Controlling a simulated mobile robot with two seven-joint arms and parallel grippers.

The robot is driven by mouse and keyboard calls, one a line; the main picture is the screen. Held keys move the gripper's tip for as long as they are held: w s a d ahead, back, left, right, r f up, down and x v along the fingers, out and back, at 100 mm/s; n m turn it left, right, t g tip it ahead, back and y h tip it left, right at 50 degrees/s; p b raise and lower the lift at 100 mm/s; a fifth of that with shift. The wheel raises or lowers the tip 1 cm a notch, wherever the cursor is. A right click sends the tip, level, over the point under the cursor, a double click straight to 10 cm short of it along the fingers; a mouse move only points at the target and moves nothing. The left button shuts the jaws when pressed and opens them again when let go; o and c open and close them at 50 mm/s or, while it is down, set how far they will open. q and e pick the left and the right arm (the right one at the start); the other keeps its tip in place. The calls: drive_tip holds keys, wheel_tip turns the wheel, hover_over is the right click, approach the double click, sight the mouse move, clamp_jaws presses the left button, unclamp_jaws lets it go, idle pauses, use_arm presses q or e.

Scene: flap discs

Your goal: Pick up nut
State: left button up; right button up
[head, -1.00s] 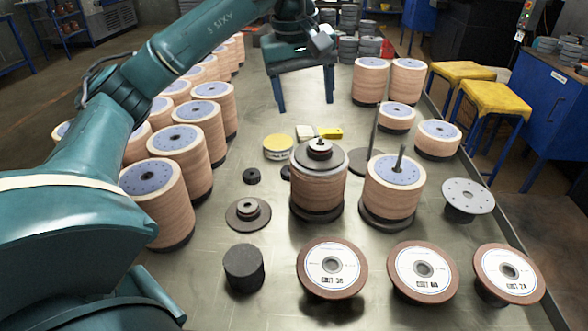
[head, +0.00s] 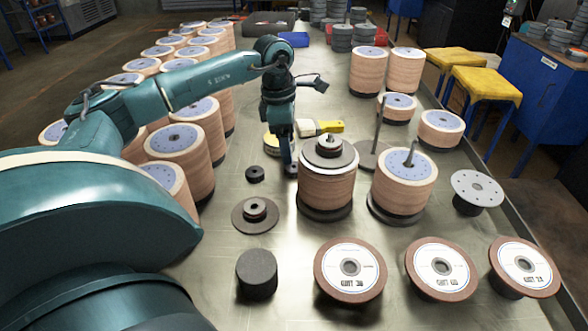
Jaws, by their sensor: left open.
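My left gripper (head: 289,166) is open and points down at the table, just left of the middle disc stack (head: 325,188). A small dark round piece, which may be the nut (head: 293,171), lies at its fingertips, partly hidden by the fingers and the stack. I cannot tell whether the fingers touch it. A similar small black ring (head: 255,174) lies apart to the left on the table. The middle stack carries a dark flange (head: 329,153) with a smaller round piece on top, around a spindle. My right gripper is not in view.
A second stack on a spindle (head: 404,185) stands to the right. A flange (head: 255,214), a black cylinder (head: 257,273) and several labelled discs (head: 350,270) are in front. A yellow tin (head: 271,143) and a yellow-handled brush (head: 328,127) lie behind. Tall disc stacks line the left.

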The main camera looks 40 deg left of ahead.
sight(294, 169)
use_arm(q)
drive_tip(key=shift+w+d+f+p, duration=0.1)
drive_tip(key=shift+w+f, duration=0.1)
drive_tip(key=shift+f, duration=0.85)
drive_tip(key=shift+w+d+f+p, duration=0.1)
drive_tip(key=shift+w+d+f, duration=0.05)
drive_tip(key=shift+f, duration=0.85)
drive_tip(key=shift+w+d+f+p, duration=0.1)
drive_tip(key=shift+w+f, duration=0.1)
drive_tip(key=shift+f, duration=0.85)
drive_tip(key=shift+c, duration=0.2)
drive_tip(key=c, duration=1)
